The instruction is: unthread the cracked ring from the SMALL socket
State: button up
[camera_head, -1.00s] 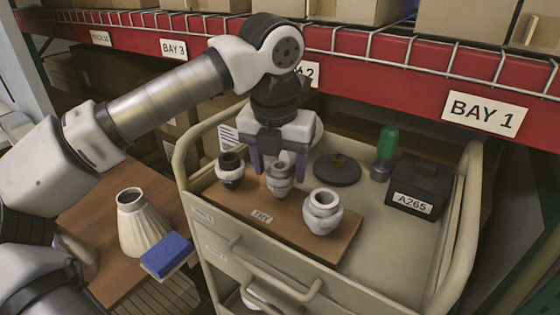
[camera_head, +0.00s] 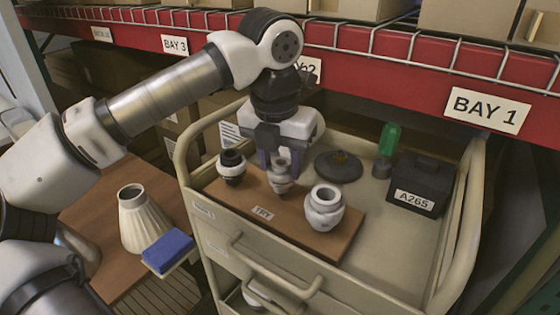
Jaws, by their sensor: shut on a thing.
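Three sockets stand upright in a row on a brown board (camera_head: 290,235) on top of the cart. The left socket (camera_head: 231,174) has a dark top and a pale ring, the middle socket (camera_head: 279,185) is pale and looks smallest, and the right socket (camera_head: 323,208) is pale, large and open at the top. My gripper (camera_head: 279,164) points down over the middle socket, its fingers shut on the ring at its upper part. The fingers partly hide this ring. No crack can be made out at this size.
Behind the board are a dark round base (camera_head: 338,166), a green-handled tool (camera_head: 387,150) and a black box (camera_head: 420,185) marked A265. The cart's raised rail (camera_head: 455,225) borders the top. A ribbed shade (camera_head: 143,220) and blue block (camera_head: 168,252) are left. A red shelf beam is behind.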

jog(key=n+b, duration=0.1)
jog(key=n, duration=0.2)
jog(key=shift+f+n+y+b, duration=0.1)
jog(key=shift+n+y+b, duration=0.2)
jog(key=shift+b, duration=0.05)
jog(key=shift+d+n+b, duration=0.1)
jog(key=shift+n+b, duration=0.25)
jog(key=shift+n, duration=0.85)
jog(key=shift+n+y+b, duration=0.3)
jog(key=shift+n+b, duration=0.1)
jog(key=shift+n, duration=0.9)
jog(key=shift+d+r+n, duration=0.1)
jog(key=shift+r+n, duration=0.15)
jog(key=shift+n, duration=0.45)
jog(key=n, duration=0.2)
jog(key=shift+n+y, duration=0.4)
jog(key=shift+p, duration=0.3)
